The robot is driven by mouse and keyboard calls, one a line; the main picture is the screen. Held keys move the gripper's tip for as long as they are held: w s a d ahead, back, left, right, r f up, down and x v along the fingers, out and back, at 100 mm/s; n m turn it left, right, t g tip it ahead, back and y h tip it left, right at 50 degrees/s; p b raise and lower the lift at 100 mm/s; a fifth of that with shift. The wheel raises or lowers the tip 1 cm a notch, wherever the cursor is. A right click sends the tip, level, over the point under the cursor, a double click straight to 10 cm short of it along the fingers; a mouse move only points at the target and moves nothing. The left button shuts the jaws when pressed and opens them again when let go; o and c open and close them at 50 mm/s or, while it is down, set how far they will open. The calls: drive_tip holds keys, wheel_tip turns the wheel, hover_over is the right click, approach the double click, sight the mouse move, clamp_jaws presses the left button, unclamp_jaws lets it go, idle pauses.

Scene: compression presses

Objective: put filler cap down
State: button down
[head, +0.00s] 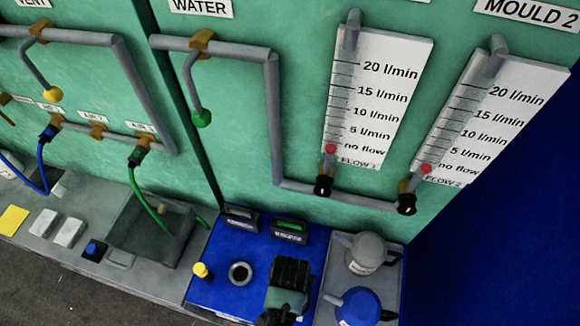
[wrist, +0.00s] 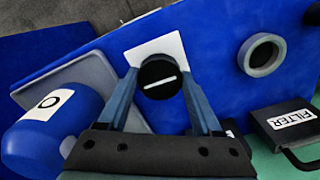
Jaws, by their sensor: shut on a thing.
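The filler cap (wrist: 160,72) is a black disc with a white line across it. My gripper (wrist: 162,88) is shut on it, one finger at each side. Behind the cap is a white square (wrist: 135,54) on the blue panel top; I cannot tell whether the cap touches it. In the head view my gripper (head: 288,285) is over the right part of the blue panel (head: 222,262), and it hides the cap. The round filler opening (head: 240,273) is uncovered, left of my gripper there, and at the upper right in the wrist view (wrist: 262,54).
A grey jug (head: 366,252) and a blue jug (head: 360,306) stand close on the right. A yellow knob (head: 201,271) is left of the opening. Two dark boxes, one labelled FILTER (wrist: 290,122), stand along the panel's back. Pipes (head: 274,120) and flow gauges (head: 372,100) rise behind.

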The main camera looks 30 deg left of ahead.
drive_tip(key=shift+f, duration=0.35)
drive_tip(key=shift+f, duration=0.15)
drive_tip(key=shift+c, duration=0.2)
unclamp_jaws()
wheel_tip(320, 180, up, 12)
drive_tip(key=shift+b, duration=0.3)
idle(0.5)
